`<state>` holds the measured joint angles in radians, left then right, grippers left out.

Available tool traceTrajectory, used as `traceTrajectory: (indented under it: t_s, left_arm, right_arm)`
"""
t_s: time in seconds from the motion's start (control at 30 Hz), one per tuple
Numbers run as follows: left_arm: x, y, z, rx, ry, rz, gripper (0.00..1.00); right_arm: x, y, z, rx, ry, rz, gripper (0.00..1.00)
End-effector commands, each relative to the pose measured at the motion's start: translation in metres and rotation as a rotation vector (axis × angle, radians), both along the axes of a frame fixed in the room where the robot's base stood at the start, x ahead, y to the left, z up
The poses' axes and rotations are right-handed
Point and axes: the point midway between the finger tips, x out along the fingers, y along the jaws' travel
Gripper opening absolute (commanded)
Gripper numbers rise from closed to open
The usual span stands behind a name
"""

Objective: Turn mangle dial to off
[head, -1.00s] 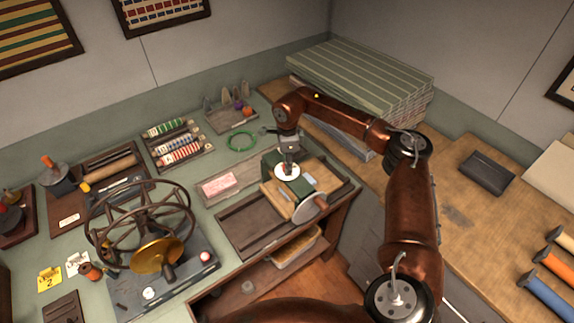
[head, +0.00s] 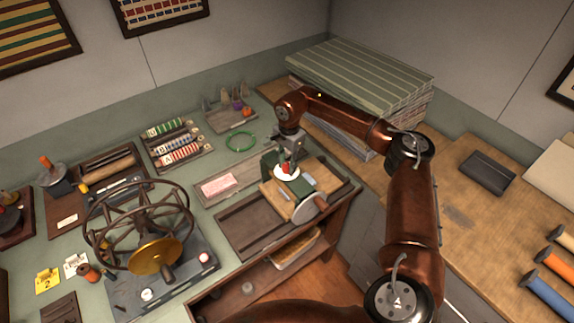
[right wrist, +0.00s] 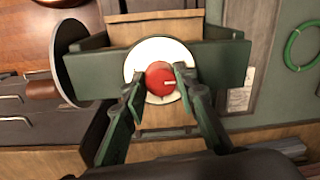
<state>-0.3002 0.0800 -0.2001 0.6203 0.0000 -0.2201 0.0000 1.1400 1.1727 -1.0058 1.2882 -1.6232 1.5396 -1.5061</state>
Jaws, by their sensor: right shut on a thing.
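The mangle (head: 302,196) is a small green-framed machine with wooden rollers and a side wheel, at the right of the green bench. Its dial is a red knob (right wrist: 160,78) on a round white plate (right wrist: 137,57), seen from above in the right wrist view. A pale mark shows on the knob. My right gripper (right wrist: 157,80) has its two fingertips closed on either side of the red knob. In the head view the right gripper (head: 287,163) comes down onto the dial from above. My left gripper is not in view.
A spoked wheel winder (head: 140,225) stands to the left on the bench. A green ring (head: 240,141), a pink block (head: 220,186) and racks of labelled spools (head: 170,143) lie behind and left. Stacked striped cloth (head: 360,75) is at the back right.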

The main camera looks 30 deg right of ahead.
Motion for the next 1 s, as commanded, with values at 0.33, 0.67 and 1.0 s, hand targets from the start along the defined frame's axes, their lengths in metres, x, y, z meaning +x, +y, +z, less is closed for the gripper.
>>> traceTrajectory:
  t_s: [0.33,0.67,1.0]
  left_arm:
    - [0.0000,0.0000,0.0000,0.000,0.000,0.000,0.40]
    - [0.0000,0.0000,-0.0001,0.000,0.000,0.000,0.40]
    - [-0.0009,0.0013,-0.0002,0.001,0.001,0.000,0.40]
  right_arm:
    - [0.0016,-0.0002,0.0027,0.001,-0.006,0.017,0.02]
    - [0.0011,-0.0002,0.0018,0.000,-0.004,0.016,0.38]
    - [0.0004,-0.0001,0.0010,0.000,-0.001,0.016,0.44]
